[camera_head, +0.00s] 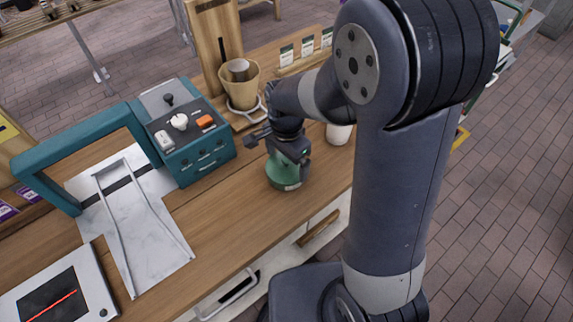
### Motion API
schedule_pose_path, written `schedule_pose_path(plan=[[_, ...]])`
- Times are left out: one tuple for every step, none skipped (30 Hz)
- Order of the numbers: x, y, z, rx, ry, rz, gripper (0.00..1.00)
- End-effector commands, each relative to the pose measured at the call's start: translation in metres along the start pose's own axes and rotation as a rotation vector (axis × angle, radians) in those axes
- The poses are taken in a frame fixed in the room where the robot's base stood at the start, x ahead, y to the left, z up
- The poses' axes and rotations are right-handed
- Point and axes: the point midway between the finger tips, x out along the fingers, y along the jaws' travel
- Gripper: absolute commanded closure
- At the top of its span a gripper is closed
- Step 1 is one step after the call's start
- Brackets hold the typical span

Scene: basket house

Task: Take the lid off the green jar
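The green jar (284,180) stands upright on the wooden counter, right of the teal machine. My gripper (290,158) is right above the jar's top, pointing down, with my arm reaching in from the right. The gripper and wrist hide the top of the jar and any lid on it. The fingertips cannot be made out, so I cannot tell whether they are open or shut, or touching the jar.
A teal machine (200,152) with a knob and buttons stands left of the jar. A wooden cone holder (241,92) is behind. A white cup (339,133) is right of the jar. A metal tray (133,215) lies left. The counter (231,225) in front of the jar is clear.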

Motion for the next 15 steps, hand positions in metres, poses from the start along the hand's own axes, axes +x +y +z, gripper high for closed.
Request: schedule_pose_path(plan=[[0.0,0.0,0.0,0.0,0.0,0.0,0.24],[0.0,0.0,0.0,0.0,0.0,0.0,0.26],[0.0,0.0,0.0,0.0,0.0,-0.001,0.28],[0.0,0.0,0.0,0.0,0.0,-0.001,0.28],[0.0,0.0,0.0,0.0,0.0,-0.001,0.28],[0.0,0.0,0.0,0.0,0.0,-0.001,0.28],[0.0,0.0,0.0,0.0,0.0,-0.001,0.28],[-0.001,0.0,0.0,0.0,0.0,-0.001,0.28],[-0.001,0.0,0.0,0.0,0.0,-0.001,0.28],[-0.002,0.0,0.0,0.0,0.001,-0.002,0.28],[-0.003,-0.001,0.0,0.0,0.001,-0.002,0.28],[-0.006,-0.001,0.0,0.0,0.001,-0.004,0.28],[-0.01,-0.001,0.0,0.0,0.001,-0.004,0.28],[-0.013,-0.001,0.0,0.0,0.001,-0.004,0.28],[-0.02,-0.001,0.0,0.0,0.002,-0.006,0.28]])
